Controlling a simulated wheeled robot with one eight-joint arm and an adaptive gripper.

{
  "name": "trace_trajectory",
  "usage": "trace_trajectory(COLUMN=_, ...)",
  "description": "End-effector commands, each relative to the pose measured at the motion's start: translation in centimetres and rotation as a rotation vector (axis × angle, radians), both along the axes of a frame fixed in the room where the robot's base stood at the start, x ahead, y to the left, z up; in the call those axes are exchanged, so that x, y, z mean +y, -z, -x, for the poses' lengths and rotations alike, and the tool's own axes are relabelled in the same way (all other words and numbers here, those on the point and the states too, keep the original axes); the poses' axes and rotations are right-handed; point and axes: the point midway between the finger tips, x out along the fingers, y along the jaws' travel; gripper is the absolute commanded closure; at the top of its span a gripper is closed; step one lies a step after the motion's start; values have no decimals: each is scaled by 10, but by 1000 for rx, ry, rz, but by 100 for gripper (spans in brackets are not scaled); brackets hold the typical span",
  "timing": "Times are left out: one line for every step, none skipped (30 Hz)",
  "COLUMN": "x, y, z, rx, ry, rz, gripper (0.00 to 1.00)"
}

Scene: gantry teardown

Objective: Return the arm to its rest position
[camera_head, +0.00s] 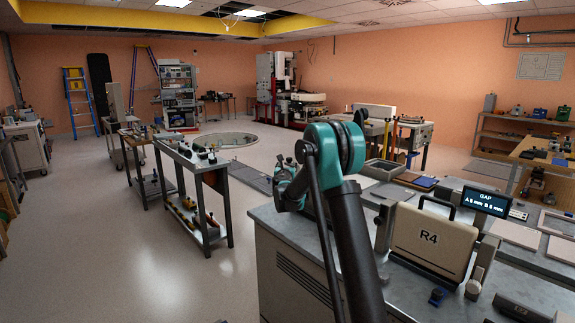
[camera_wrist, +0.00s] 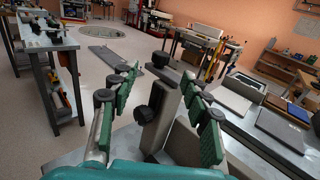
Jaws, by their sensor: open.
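My gripper (camera_wrist: 162,76) shows in the wrist view with its two green-padded fingers spread apart. Nothing is held between the pads. A grey upright post with black knobs (camera_wrist: 163,108) stands beyond and between the fingers; I cannot tell its exact distance. In the head view my teal and black arm rises in front of the grey workbench (camera_head: 277,222), and my gripper (camera_head: 284,176) is partly hidden behind it, above the bench's far left end.
Flat trays and plates cover the bench's right side. A narrow cart (camera_head: 192,160) with tools stands at left. Open floor (camera_head: 130,260) lies between.

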Motion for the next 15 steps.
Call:
trace_trajectory(x=0, y=0, z=2, rx=0, ry=0, rz=0, gripper=53)
trace_trajectory(x=1, y=0, z=2, rx=0, ry=0, rz=0, gripper=53)
trace_trajectory(x=1, y=0, z=3, rx=0, ry=0, rz=0, gripper=53)
trace_trajectory(x=1, y=0, z=3, rx=0, ry=0, rz=0, gripper=53)
trace_trajectory(x=1, y=0, z=3, rx=0, ry=0, rz=0, gripper=53)
trace_trajectory(x=1, y=0, z=3, rx=0, ry=0, rz=0, gripper=53)
trace_trajectory(x=1, y=0, z=3, rx=0, ry=0, rz=0, gripper=53)
trace_trajectory(x=1, y=0, z=3, rx=0, ry=0, rz=0, gripper=53)
trace_trajectory(x=1, y=0, z=3, rx=0, ry=0, rz=0, gripper=53)
trace_trajectory(x=0, y=0, z=3, rx=0, ry=0, rz=0, gripper=53)
trace_trajectory(x=0, y=0, z=3, rx=1, ry=1, rz=-3, gripper=53)
trace_trajectory(x=-2, y=-1, z=5, rx=1, ry=6, rz=-15, gripper=53)
trace_trajectory(x=-5, y=-2, z=7, rx=1, ry=12, rz=-32, gripper=53)
trace_trajectory(x=-9, y=-2, z=11, rx=1, ry=20, rz=-55, gripper=53)
trace_trajectory(x=-16, y=-4, z=18, rx=2, ry=36, rz=-102, gripper=53)
